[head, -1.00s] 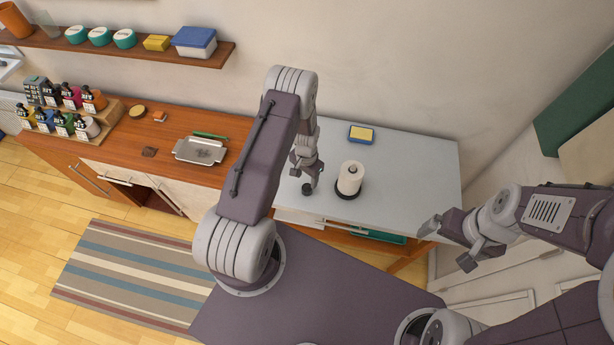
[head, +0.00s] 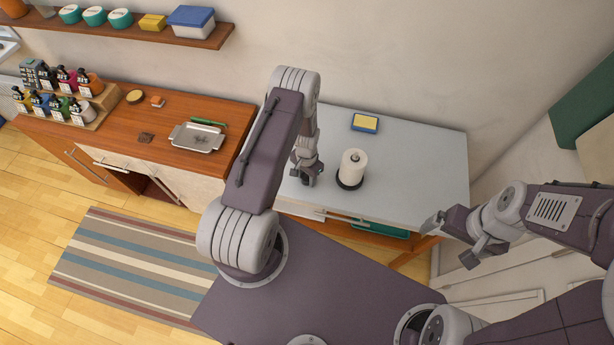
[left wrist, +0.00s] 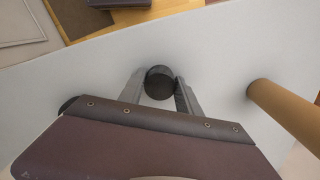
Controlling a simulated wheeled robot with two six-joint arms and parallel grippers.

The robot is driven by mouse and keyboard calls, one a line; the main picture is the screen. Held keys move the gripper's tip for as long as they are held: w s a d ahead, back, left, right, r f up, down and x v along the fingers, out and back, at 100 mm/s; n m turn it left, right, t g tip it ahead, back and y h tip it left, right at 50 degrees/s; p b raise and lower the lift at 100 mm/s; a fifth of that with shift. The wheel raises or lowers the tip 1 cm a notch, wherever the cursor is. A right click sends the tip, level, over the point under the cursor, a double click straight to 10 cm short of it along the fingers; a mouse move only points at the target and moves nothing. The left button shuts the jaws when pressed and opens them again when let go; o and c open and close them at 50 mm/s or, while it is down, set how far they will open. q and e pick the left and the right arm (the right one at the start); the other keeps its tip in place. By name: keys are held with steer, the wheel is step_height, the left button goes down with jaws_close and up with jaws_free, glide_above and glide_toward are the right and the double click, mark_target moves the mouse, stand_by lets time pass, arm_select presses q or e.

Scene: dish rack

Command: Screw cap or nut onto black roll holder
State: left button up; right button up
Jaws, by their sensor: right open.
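A black roll holder (head: 345,185) stands upright on the grey table with a white paper roll (head: 353,168) around its post. My left gripper (head: 308,178) points down at the table, just left of the holder. In the left wrist view a small black round cap (left wrist: 160,82) sits between the tips of my left gripper (left wrist: 160,92). The fingers are very close to its sides; I cannot tell whether they press on it. In the head view the gripper hides the cap. My right gripper (head: 451,241) is open and empty beyond the table's right front edge.
A blue and yellow sponge (head: 365,122) lies at the back of the grey table (head: 425,165). A metal tray (head: 197,137) and several bottles (head: 60,85) stand on the wooden counter at left. The table's right side is clear. A tan cylinder (left wrist: 285,110) shows in the left wrist view.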

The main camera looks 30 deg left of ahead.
arm_select(q)
jaws_close()
step_height(320, 180, up, 6)
steer(key=p, duration=0.4)
